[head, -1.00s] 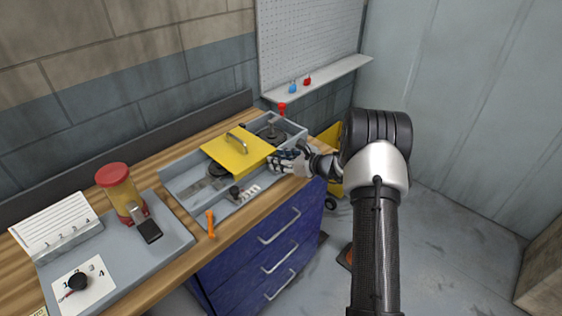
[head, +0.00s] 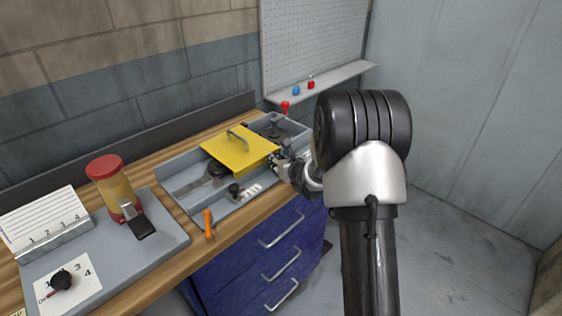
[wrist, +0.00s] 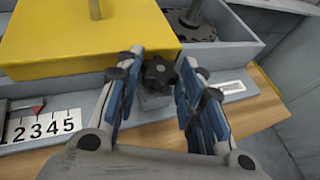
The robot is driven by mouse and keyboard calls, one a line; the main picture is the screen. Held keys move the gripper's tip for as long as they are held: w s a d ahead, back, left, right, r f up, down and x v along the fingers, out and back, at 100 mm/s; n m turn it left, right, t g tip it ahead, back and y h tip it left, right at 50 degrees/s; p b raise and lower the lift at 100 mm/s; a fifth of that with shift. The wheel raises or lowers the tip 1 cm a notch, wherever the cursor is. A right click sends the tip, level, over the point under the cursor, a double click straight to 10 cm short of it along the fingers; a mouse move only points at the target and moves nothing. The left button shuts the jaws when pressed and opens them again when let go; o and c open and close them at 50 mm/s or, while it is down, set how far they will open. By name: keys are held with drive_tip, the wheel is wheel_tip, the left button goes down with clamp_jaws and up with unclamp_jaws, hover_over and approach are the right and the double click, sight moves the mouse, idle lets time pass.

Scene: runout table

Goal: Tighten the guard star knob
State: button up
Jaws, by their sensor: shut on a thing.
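The black guard star knob (wrist: 158,73) sits on a grey block at the front edge of the yellow guard (wrist: 90,38), low in the wrist view's centre. My gripper (wrist: 163,66) has its blue-padded fingers on either side of the knob and is shut on it. In the head view, the yellow guard (head: 238,152) lies over the grey tray-like housing, and my gripper (head: 277,163) is at its right front corner. The knob is hidden there by my fingers and wrist.
A number strip (wrist: 42,126) lies left of the knob, and an orange-handled tool (head: 208,224) lies at the front. A red-lidded jar (head: 114,187) and a black dial (head: 62,280) stand at the left. A shelf (head: 325,82) is behind. The floor at right is clear.

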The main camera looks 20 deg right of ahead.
idle(0.3)
drive_tip(key=o, duration=1.1)
drive_tip(key=shift+c, duration=0.2)
drive_tip(key=v, duration=1.2)
